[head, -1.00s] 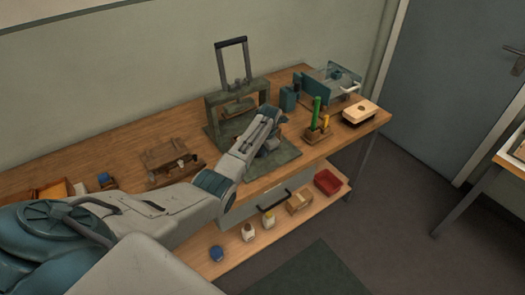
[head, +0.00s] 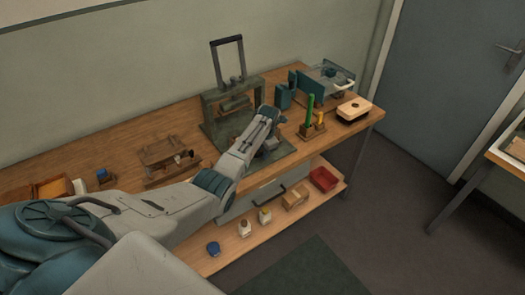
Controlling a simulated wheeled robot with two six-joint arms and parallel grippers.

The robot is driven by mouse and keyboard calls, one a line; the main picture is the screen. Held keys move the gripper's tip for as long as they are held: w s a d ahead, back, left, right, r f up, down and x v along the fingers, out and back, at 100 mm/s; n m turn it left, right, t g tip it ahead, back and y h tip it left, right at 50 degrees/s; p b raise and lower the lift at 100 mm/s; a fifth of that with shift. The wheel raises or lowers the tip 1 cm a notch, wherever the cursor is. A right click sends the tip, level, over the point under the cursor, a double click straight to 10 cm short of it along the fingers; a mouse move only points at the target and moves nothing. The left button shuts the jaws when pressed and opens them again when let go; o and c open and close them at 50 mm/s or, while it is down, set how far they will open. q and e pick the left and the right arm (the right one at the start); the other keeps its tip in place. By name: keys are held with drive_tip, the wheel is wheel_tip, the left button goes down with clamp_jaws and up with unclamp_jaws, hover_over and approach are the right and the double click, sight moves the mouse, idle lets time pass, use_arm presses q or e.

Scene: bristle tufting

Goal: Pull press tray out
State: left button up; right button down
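The press (head: 209,113) is a dark grey-green frame on a flat base plate, with a tall lever handle (head: 227,62) standing upright above it. It is at the back middle of the wooden bench. My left arm reaches across from the lower left. Its gripper (head: 270,145) is low over the right part of the press base. The forearm covers part of the press opening and base. I cannot make out the press tray; the arm may hide it. The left fingers are too small and dark to show whether they are open or hold anything. My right gripper is out of view.
A wooden holder (head: 313,130) with green and yellow sticks stands just right of the gripper. A teal device (head: 311,88) and a cream block (head: 354,110) are beyond it. A lower shelf holds a red bin (head: 323,179).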

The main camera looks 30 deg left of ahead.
use_arm(q)
drive_tip(key=shift+r, duration=0.1)
drive_tip(key=shift+r, duration=0.35)
wheel_tip(320, 180, up, 10)
drive_tip(key=d+b, duration=0.1)
drive_tip(key=b, duration=0.1)
drive_tip(key=shift+s+d+f, duration=0.15)
drive_tip(key=shift+s+d, duration=0.25)
